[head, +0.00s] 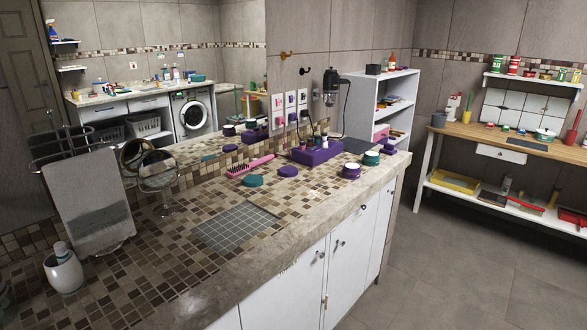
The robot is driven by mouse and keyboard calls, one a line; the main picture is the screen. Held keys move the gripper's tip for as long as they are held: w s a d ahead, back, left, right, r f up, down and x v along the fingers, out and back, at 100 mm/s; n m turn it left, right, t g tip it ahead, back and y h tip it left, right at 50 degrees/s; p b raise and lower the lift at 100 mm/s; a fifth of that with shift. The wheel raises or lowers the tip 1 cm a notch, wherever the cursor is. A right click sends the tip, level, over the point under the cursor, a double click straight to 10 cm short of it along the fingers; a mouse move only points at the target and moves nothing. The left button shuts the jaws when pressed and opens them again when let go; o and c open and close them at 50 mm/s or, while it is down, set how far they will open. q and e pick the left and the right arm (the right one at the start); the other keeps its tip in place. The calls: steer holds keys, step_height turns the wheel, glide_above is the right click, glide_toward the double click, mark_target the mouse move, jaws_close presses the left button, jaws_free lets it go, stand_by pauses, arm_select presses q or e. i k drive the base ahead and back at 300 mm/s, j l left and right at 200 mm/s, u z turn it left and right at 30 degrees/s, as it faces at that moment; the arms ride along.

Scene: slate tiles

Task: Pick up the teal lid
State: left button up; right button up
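A teal lid (253,181) lies flat on the mosaic-tiled counter (150,270), in front of a pink hairbrush (250,165). A purple lid (288,171) lies to its right. A jar with a teal top (371,158) stands farther right, between a jar with a purple top (351,171) and another purple-topped one (388,149). Neither of my grippers is in view.
A grey mat (238,228) lies in front of the teal lid. A purple organizer (316,151) stands behind. The wall mirror reflects the room.

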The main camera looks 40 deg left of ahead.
mark_target(252, 181)
steer(key=i+u, duration=0.15)
steer(key=i, duration=0.35)
steer(key=i+l+u, duration=0.15)
steer(key=i, duration=0.4)
steer(key=i+l+u, duration=0.1)
steer(key=i, duration=0.4)
